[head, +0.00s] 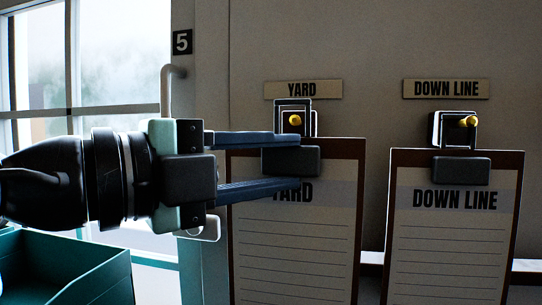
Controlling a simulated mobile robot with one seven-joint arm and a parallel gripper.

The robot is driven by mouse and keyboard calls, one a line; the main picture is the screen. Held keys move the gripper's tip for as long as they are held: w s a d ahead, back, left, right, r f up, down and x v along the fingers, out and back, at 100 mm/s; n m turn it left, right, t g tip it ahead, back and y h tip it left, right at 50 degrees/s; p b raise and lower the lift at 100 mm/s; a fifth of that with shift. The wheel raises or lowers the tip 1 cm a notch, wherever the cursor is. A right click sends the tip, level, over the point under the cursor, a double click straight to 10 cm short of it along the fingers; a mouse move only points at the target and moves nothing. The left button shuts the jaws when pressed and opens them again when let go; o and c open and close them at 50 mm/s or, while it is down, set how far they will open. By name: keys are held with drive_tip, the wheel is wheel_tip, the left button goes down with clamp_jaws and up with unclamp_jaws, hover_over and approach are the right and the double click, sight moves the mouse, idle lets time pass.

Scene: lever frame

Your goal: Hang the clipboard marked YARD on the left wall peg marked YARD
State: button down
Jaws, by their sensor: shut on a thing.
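The YARD clipboard (298,245) is brown with lined paper and a dark clip (308,160), and it hangs roughly upright with a slight tilt. My gripper (292,162) comes in from the left and is shut on the clip, one finger above and one below. The lower finger partly covers the printed word YARD. The clipboard's wire loop (279,104) stands above the clip, below the YARD sign (303,89). The yellow tip of the YARD peg (295,120) shows inside the loop's outline. I cannot tell how far the peg passes through it.
The DOWN LINE clipboard (450,245) hangs close on the right on its yellow-tipped peg (469,121), under the DOWN LINE sign (446,89). A teal bin (95,275) is at lower left. A window (120,55) and a 5 plate (182,42) are behind my arm.

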drive_tip(key=shift+w+d+r+p, duration=0.1)
drive_tip(key=shift+w+d+p, duration=0.1)
drive_tip(key=shift+w+p, duration=0.5)
drive_tip(key=shift+w+d+p, duration=0.15)
drive_tip(key=shift+w+p, duration=0.15)
drive_tip(key=shift+w, duration=0.7)
drive_tip(key=shift+w+d+f+b, duration=0.1)
drive_tip(key=shift+w+f+b, duration=0.5)
drive_tip(key=shift+b, duration=0.15)
unclamp_jaws()
drive_tip(key=shift+s, duration=0.15)
drive_tip(key=s+a+b, duration=0.2)
drive_tip(key=s+b, duration=0.2)
drive_tip(key=s, duration=0.6)
drive_tip(key=shift+s, duration=0.35)
idle(0.3)
drive_tip(key=shift+w, duration=0.1)
